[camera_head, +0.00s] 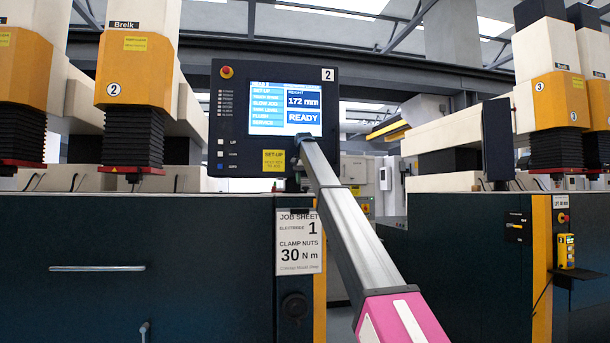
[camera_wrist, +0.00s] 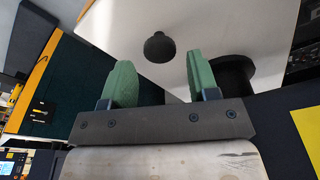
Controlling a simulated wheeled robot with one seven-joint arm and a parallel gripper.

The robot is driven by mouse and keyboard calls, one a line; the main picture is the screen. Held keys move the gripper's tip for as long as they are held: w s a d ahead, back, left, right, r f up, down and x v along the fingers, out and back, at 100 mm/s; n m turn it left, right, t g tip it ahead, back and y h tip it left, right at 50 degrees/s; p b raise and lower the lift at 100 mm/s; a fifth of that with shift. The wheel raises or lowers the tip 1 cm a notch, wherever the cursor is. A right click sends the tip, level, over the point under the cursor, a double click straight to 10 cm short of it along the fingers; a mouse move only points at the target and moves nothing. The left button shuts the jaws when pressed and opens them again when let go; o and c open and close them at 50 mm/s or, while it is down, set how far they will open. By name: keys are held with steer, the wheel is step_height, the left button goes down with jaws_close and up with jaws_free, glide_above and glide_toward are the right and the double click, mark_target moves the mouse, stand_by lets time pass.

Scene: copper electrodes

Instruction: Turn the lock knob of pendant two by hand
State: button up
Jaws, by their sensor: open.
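Pendant two is a black panel (camera_head: 216,140) marked 2 in the head view. Its lit screen (camera_head: 285,108) reads 172 mm and READY. A red button sits at its top left and a yellow label (camera_head: 273,160) low on it. In the wrist view a dark round knob (camera_wrist: 160,47) stands out against a pale surface. My gripper (camera_wrist: 158,80) has green fingers, open and empty. The knob shows between and beyond the fingertips, with no visible contact. The head view does not clearly show my gripper; my silver arm link reaches to the pendant's lower edge.
In the wrist view a black cylinder (camera_wrist: 232,75) is partly hidden behind the right finger. Machine two (camera_head: 135,70) stands left and machine three (camera_head: 560,95) right. A dark cabinet (camera_head: 200,250) with a handle and job sheet (camera_head: 299,242) stands below the pendant.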

steer(key=shift+w+f, duration=0.1)
steer(key=shift+f, duration=0.7)
steer(key=shift+f, duration=0.3)
steer(key=c, duration=0.7)
steer(key=o, duration=0.4)
steer(key=shift+m, duration=0.4)
steer(key=shift+c, duration=0.2)
steer(key=o, duration=0.4)
